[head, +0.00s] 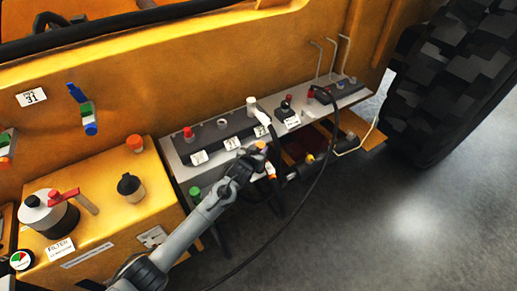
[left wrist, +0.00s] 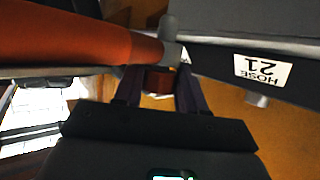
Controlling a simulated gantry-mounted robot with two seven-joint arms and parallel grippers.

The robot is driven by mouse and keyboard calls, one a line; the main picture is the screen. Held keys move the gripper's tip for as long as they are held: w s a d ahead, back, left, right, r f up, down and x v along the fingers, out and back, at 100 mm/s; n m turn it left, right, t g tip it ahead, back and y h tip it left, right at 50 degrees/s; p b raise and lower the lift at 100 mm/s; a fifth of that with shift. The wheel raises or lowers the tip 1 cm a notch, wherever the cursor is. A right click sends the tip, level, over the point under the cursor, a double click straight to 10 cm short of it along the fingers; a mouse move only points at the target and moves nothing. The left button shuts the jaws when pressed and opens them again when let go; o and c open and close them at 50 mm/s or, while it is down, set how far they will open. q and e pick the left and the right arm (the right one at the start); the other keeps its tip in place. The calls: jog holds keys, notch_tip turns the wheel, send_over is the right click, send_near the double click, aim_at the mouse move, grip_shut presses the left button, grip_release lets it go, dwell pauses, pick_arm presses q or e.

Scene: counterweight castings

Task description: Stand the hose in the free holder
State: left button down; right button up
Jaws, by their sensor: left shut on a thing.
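My left gripper (head: 252,160) is just in front of the grey holder shelf (head: 178,170), near its middle. It is shut on the hose, whose orange end (head: 260,145) shows beside the fingers in the head view. In the left wrist view, a reddish-brown piece (left wrist: 158,82) shows between the fingers (left wrist: 158,92). The lower run of the held hose is partly hidden by the gripper. A grey ring holder (head: 222,124) on the shelf looks empty. A red-topped piece (head: 188,133) stands left of it and a white-topped piece (head: 251,103) right of it. My right gripper is not in view.
A yellow box with a filter cap (head: 48,212) stands at left. A "HOSE 21" label (left wrist: 262,68) appears upside down in the left wrist view.

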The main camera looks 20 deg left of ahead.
pick_arm(q)
jog(key=shift+f+b, duration=1.25)
jog(key=shift+f, duration=0.95)
jog(key=shift+p, duration=0.4)
dwell(0.6)
jog(key=shift+f, duration=0.7)
jog(key=shift+f+b, duration=0.95)
jog(key=shift+f, duration=0.15)
jog(key=c, duration=0.6)
grip_release()
jog(key=shift+o, duration=0.2)
